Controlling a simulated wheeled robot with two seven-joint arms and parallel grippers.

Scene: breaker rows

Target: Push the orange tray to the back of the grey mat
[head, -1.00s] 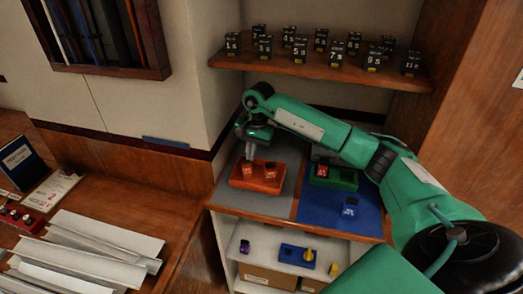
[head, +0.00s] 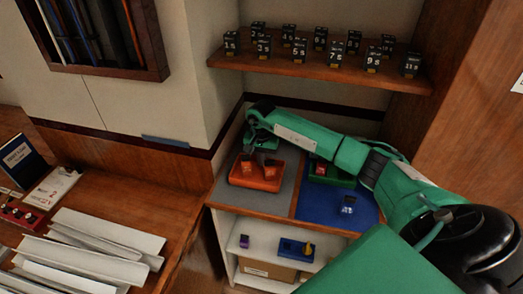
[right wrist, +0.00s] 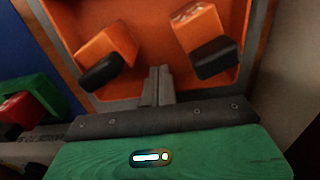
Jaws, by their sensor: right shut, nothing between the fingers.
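The orange tray (head: 256,185) sits on the grey mat (head: 228,192) and holds two orange-and-black blocks, which show in the right wrist view (right wrist: 105,48) and (right wrist: 202,35). In that view the tray floor (right wrist: 150,30) fills the upper middle. My right gripper (head: 262,152) is over the far part of the tray in the head view. Its fingers (right wrist: 158,72) are shut and empty, reaching over the near rim in the wrist view, between the blocks. I cannot tell whether they touch the tray. My left gripper is not in view.
A green tray (head: 343,182) with a red-and-black block stands on the blue mat (head: 318,204) at right, partly behind my arm. A blue-and-black block (head: 348,204) lies on that mat. Numbered black blocks stand on the upper shelf (head: 300,75). A wall borders the grey mat at left.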

